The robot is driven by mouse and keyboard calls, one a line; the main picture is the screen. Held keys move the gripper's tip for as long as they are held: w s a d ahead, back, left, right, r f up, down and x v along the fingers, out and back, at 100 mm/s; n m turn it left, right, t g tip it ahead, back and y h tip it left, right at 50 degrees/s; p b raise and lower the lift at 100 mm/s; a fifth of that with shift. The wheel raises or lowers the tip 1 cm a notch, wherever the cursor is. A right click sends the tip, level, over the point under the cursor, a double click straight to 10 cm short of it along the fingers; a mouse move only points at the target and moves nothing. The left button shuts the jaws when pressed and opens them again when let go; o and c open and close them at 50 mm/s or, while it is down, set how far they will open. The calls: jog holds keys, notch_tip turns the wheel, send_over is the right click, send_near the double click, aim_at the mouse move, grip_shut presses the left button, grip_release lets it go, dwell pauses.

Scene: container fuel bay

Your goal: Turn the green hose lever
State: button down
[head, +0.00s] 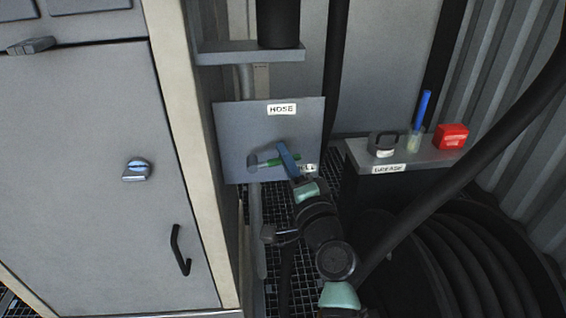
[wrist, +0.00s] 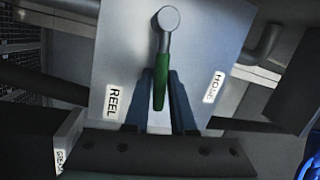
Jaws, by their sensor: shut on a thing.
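The green hose lever (head: 270,162) sits on a grey panel (head: 235,130). Its grey pivot is at the left, and the handle points right and a little up, about level. The panel has a HOSE label (head: 281,109) at its top and a partly hidden label at the lower right. In the wrist view, the lever's green handle (wrist: 161,82) runs from the round grey pivot down between the blue fingers, between the REEL label (wrist: 115,103) and the HOSE label (wrist: 214,87). My gripper (head: 283,153) is shut on the handle; its fingers (wrist: 161,95) flank it.
A grey cabinet (head: 80,190) with a blue knob (head: 137,168) and a black handle stands at left. At right, a shelf (head: 400,158) holds a padlock-shaped item, a blue-handled brush and a red box (head: 451,137). A thick black hose and coiled reel (head: 470,260) fill the lower right.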

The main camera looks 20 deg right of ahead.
jog(key=shift+f+m+h+b, duration=0.4)
jog(key=shift+f+m+b, duration=0.25)
jog(key=shift+m, duration=0.55)
jog(key=shift+d, duration=0.1)
jog(key=c, duration=0.8)
grip_release()
jog(key=shift+o, duration=0.2)
jog(key=s+a+f, duration=0.1)
jog(key=s+f, duration=0.1)
jog(key=s, duration=1)
jog(key=shift+s+f, duration=0.3)
jog(key=shift+s, duration=0.05)
jog(key=shift+a, duration=0.1)
